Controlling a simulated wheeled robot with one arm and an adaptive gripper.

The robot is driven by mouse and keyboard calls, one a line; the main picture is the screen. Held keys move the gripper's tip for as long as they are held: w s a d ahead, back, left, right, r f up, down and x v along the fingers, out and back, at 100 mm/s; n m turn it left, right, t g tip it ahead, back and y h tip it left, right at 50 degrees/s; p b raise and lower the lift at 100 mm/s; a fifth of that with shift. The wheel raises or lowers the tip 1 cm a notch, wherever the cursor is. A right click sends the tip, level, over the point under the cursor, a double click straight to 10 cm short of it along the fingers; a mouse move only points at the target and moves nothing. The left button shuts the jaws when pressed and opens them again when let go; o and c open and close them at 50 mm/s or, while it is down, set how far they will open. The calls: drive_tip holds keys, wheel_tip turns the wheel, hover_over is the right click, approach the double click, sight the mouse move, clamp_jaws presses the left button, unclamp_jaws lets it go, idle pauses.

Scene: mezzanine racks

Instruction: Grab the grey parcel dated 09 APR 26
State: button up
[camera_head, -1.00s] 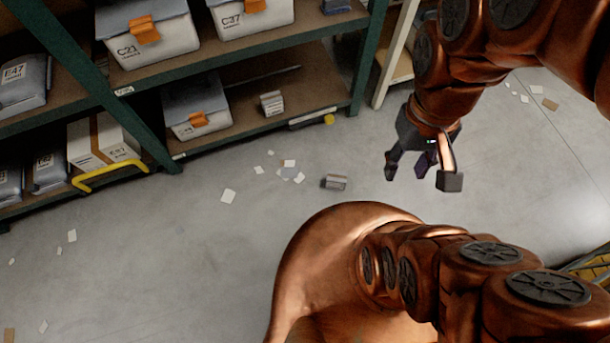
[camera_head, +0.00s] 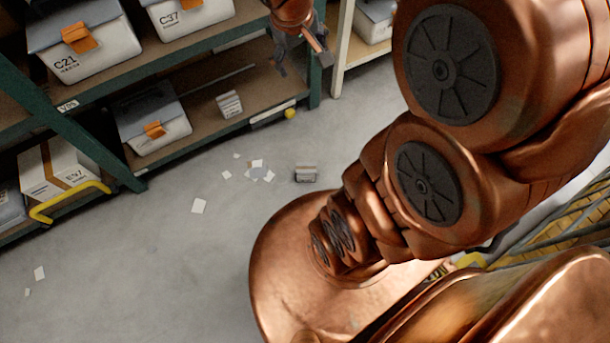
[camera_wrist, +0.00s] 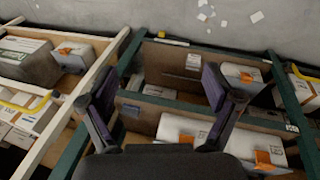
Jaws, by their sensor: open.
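No date can be read on any parcel. A small grey parcel with a pale label (camera_head: 230,104) stands on the lower shelf of the green rack; a similar one shows in the wrist view (camera_wrist: 193,62). Another small grey parcel (camera_head: 306,175) lies on the floor in front of the rack. A larger grey one (camera_head: 10,210) is partly cut off at the left edge. My gripper (camera_head: 301,64) is open and empty, in front of the rack, above and right of the shelf parcel in the head view. Its two fingers are spread wide in the wrist view (camera_wrist: 158,88).
Grey-lidded totes with orange latches, C21 (camera_head: 88,52), C37 (camera_head: 182,18) and one below (camera_head: 152,130), fill the green rack (camera_head: 150,162). A yellow rail (camera_head: 68,202) fronts a carton (camera_head: 62,170). A pale rack post (camera_head: 342,45) stands right. Paper scraps (camera_head: 199,206) litter open floor.

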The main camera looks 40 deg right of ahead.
drive_tip(key=w+d+f+n+t+h+b, duration=0.1)
drive_tip(key=w+d+f+t+b, duration=0.15)
drive_tip(key=w+d+f, duration=0.4)
drive_tip(key=w+d+f+n+t+b, duration=0.1)
drive_tip(key=w+d+f+b, duration=0.25)
drive_tip(key=w, duration=0.65)
drive_tip(key=w+d+f+t+h+b, duration=0.1)
drive_tip(key=w+d+f+t+b, duration=0.2)
drive_tip(key=w+d, duration=0.4)
drive_tip(key=w+d+f+n+y+b, duration=0.2)
drive_tip(key=w+d+f+b, duration=0.25)
drive_tip(key=w+f, duration=0.5)
drive_tip(key=n+y+b, duration=0.7)
drive_tip(key=y+b, duration=0.7)
drive_tip(key=b, duration=0.7)
approach(306, 170)
wheel_tip(306, 170, down, 4)
drive_tip(key=w, duration=0.3)
drive_tip(key=shift+a+f+g, duration=0.25)
drive_tip(key=shift+a+f, duration=0.1)
drive_tip(key=shift+a, duration=0.2)
drive_tip(key=shift+a+r+b+x, duration=0.2)
drive_tip(key=shift+b+x, duration=0.7)
drive_tip(key=shift+x, duration=0.8)
drive_tip(key=shift+a+r+b+x, duration=0.1)
drive_tip(key=shift+r+b+x, duration=0.15)
drive_tip(key=shift+b+x, duration=1.1)
drive_tip(key=shift+w+a+f+p, duration=0.15)
drive_tip(key=shift+a+p, duration=0.1)
drive_tip(key=shift+p, duration=0.2)
